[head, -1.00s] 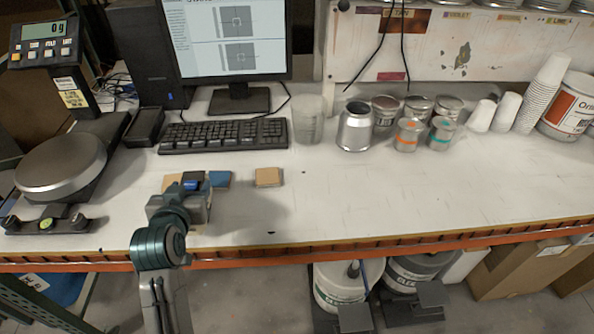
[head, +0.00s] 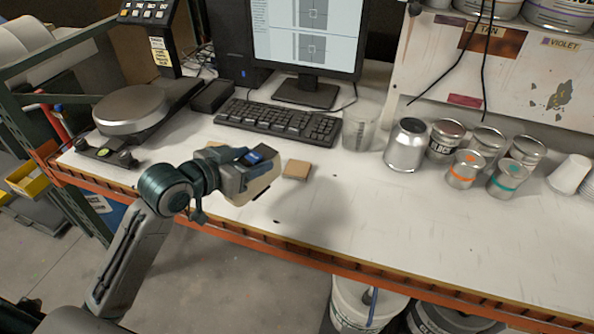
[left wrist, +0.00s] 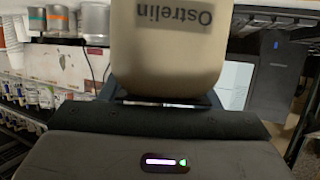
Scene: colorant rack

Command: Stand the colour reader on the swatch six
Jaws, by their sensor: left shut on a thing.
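My left gripper (head: 246,178) is shut on a beige block (head: 257,188), which I take to be the colour reader, near the bench's front edge. In the left wrist view the beige block (left wrist: 168,65) stands out between the jaws, with dark upside-down lettering on it. A tan swatch (head: 297,169) lies on the bench just right of the gripper. A blue patch (head: 266,151), apparently another swatch, shows behind it. A bit of tan (head: 210,149) shows behind my wrist. The gripper hides other swatches, and I see no numbers on them. My right gripper is not in view.
A round-topped scale (head: 130,108), keyboard (head: 278,121) and monitor (head: 310,35) stand behind. A clear cup (head: 360,130), a silver can (head: 407,145) and several tins (head: 465,168) stand to the right. The front bench top (head: 400,235) is bare.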

